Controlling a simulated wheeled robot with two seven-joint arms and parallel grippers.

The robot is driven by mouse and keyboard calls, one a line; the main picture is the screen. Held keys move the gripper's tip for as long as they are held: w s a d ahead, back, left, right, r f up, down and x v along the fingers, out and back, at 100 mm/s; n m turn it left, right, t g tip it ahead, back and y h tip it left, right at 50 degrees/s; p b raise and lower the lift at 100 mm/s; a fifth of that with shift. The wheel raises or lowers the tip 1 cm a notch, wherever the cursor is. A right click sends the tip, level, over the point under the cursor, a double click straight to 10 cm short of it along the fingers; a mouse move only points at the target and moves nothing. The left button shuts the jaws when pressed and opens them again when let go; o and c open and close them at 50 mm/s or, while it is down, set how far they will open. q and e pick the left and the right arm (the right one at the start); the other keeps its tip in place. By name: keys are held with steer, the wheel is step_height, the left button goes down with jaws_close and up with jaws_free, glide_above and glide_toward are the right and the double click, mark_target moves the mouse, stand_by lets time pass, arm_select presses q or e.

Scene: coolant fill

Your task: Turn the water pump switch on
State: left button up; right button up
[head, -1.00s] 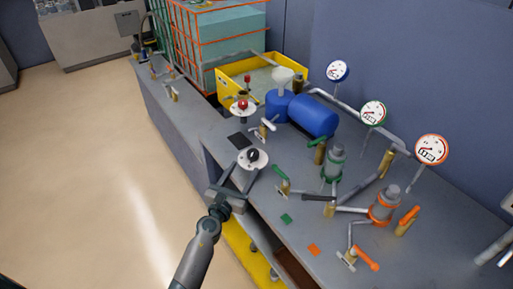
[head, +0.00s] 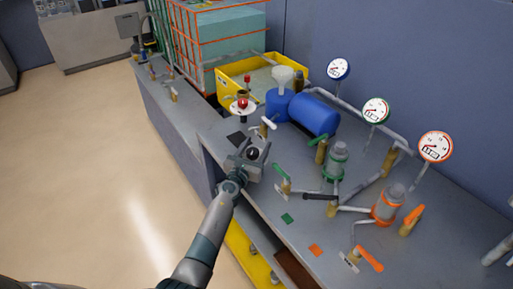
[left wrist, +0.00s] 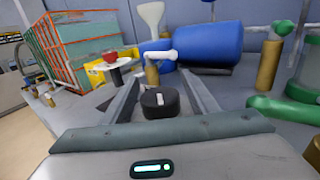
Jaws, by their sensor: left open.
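A black rotary switch knob (head: 254,153) with a pale mark on top sits on the grey bench top. My left gripper (head: 254,146) is at it, open, with a finger on either side. In the left wrist view the knob (left wrist: 160,103) stands between the two spread fingers (left wrist: 162,82), nearer the palm than the tips. A gap shows between the knob and each finger. The knob's round white plate is mostly hidden by the gripper. My right gripper is not in view.
A red knob (head: 242,105) on a white disc and a white-handled valve (head: 267,124) stand just beyond. A blue tank (head: 313,115), a green pump (head: 335,163), an orange pump (head: 387,206) and several gauges fill the bench's right side. Open floor (head: 100,180) lies left.

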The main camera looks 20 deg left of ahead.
arm_select(q)
steer(key=shift+c, duration=0.6)
steer(key=c, duration=0.9)
